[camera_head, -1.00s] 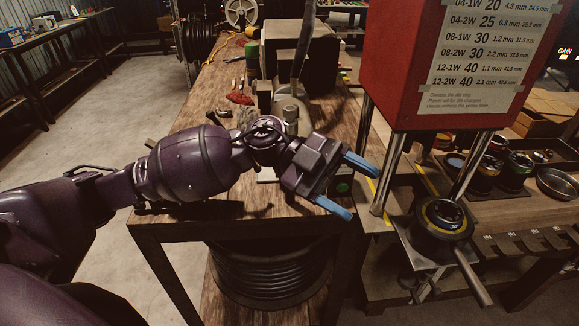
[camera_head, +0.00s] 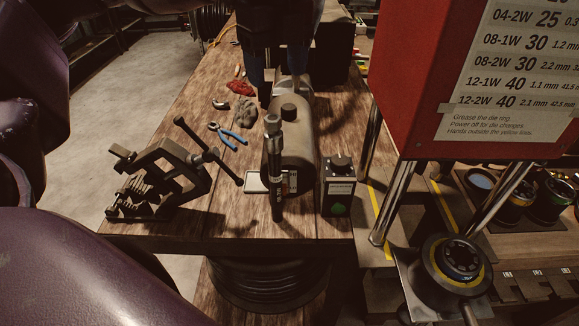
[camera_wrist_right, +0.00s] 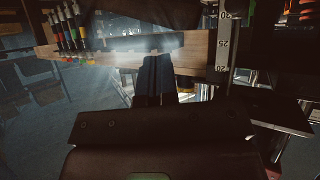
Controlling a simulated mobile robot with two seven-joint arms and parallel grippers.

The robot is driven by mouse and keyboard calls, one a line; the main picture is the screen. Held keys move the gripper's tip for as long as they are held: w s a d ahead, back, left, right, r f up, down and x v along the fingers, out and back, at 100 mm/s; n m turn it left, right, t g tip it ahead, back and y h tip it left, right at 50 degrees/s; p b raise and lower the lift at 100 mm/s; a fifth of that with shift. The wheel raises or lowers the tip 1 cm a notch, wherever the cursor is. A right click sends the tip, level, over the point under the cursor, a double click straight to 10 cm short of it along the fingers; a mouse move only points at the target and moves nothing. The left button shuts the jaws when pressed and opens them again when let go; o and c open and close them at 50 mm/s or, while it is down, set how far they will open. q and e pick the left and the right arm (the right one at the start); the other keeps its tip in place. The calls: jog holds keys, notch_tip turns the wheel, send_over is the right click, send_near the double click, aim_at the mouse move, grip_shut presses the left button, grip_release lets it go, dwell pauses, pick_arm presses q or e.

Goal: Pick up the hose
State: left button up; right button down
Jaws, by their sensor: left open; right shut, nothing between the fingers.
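My left gripper (camera_head: 277,72) is at the top middle of the head view, above the far part of the wooden bench. Its two blue fingers point down and stand apart, with the grey machine between and below them. I cannot make out a hose between the fingers. A dark upright rod-like piece (camera_head: 273,165), possibly a hose, stands nearer, in front of the grey machine; the gripper is not on it. A coil of black hose (camera_head: 265,285) lies under the bench. My right gripper (camera_wrist_right: 157,78) shows in the right wrist view, fingers together and empty.
A dark clamp (camera_head: 160,175) and blue-handled pliers (camera_head: 228,135) lie left of the grey machine (camera_head: 292,140). A small box with a green button (camera_head: 338,190) stands right of it. The red crimper (camera_head: 425,75) on steel posts blocks the right side. Bench wood at left is partly clear.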

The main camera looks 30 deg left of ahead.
aim_at(273, 119)
pick_arm(q)
jog(key=f, duration=0.4)
jog(key=shift+s+f, duration=0.35)
jog(key=shift+f, duration=0.05)
jog(key=shift+s+f+p, duration=0.1)
jog(key=shift+f+p, duration=0.3)
jog(key=shift+f, duration=0.35)
jog(key=f, duration=0.3)
jog(key=shift+s+f+p, duration=0.1)
jog(key=shift+s+p, duration=0.2)
jog(key=shift+p, duration=0.1)
jog(key=shift+f, duration=0.5)
jog(key=c, duration=1)
pick_arm(e)
jog(key=shift+s+d+g, duration=0.15)
jog(key=shift+s, duration=0.5)
jog(key=shift+s+d+g, duration=0.1)
jog(key=shift+s+g, duration=0.05)
jog(key=shift+s, duration=0.45)
